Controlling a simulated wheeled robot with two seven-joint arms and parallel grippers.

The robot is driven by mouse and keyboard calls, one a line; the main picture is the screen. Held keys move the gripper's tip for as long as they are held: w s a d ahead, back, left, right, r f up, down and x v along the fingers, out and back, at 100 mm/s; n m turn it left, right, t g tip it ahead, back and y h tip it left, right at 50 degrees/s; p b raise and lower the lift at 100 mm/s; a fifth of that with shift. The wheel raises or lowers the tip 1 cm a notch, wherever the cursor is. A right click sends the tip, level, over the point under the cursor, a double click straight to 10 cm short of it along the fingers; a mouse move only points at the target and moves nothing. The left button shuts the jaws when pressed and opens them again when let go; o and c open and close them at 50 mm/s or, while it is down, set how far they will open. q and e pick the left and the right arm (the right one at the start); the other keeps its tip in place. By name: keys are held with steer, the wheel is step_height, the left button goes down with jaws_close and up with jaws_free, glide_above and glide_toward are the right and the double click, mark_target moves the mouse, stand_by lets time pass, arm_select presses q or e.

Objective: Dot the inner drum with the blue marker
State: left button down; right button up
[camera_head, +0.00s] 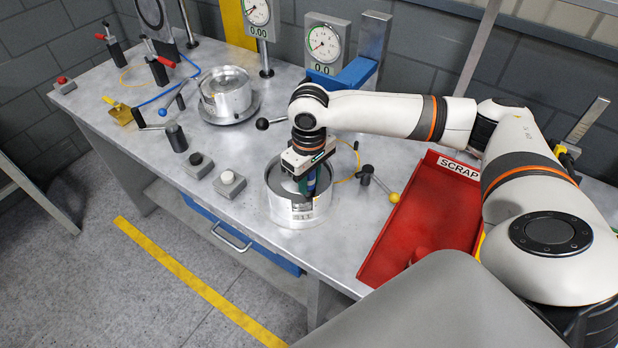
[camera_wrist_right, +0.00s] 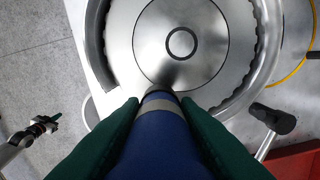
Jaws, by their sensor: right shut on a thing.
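My right gripper (camera_head: 308,176) is shut on the blue marker, tip down over the nearer metal drum (camera_head: 298,212). In the right wrist view, the blue marker (camera_wrist_right: 158,138) lies between the green fingers of the right gripper (camera_wrist_right: 160,112). The round inner drum (camera_wrist_right: 200,50), with a small dark ring at its centre, sits inside a toothed outer ring (camera_wrist_right: 258,75). The marker's front end is over the near part of the inner drum, with a dark shadow beside it; I cannot tell whether it touches.
A second drum (camera_head: 225,92) stands farther left on the metal bench (camera_head: 130,88). Gauges (camera_head: 323,44) stand at the back. A red scrap tray (camera_head: 425,222) is to the right. A lever with a yellow knob (camera_head: 393,197) and push buttons (camera_head: 229,180) are near the drum.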

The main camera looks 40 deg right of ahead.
stand_by(0.3)
steer(key=shift+f, duration=0.7)
stand_by(0.8)
steer(key=shift+s+f+p, duration=0.25)
steer(key=shift+f+p, duration=0.05)
steer(key=shift+p, duration=0.25)
stand_by(2.4)
step_height(320, 180, up, 3)
steer(key=p, duration=0.3)
steer(key=shift+w+f, duration=0.15)
step_height(320, 180, up, 5)
steer(key=p, duration=0.6)
steer(key=shift+f, duration=0.1)
steer(key=shift+w, duration=0.1)
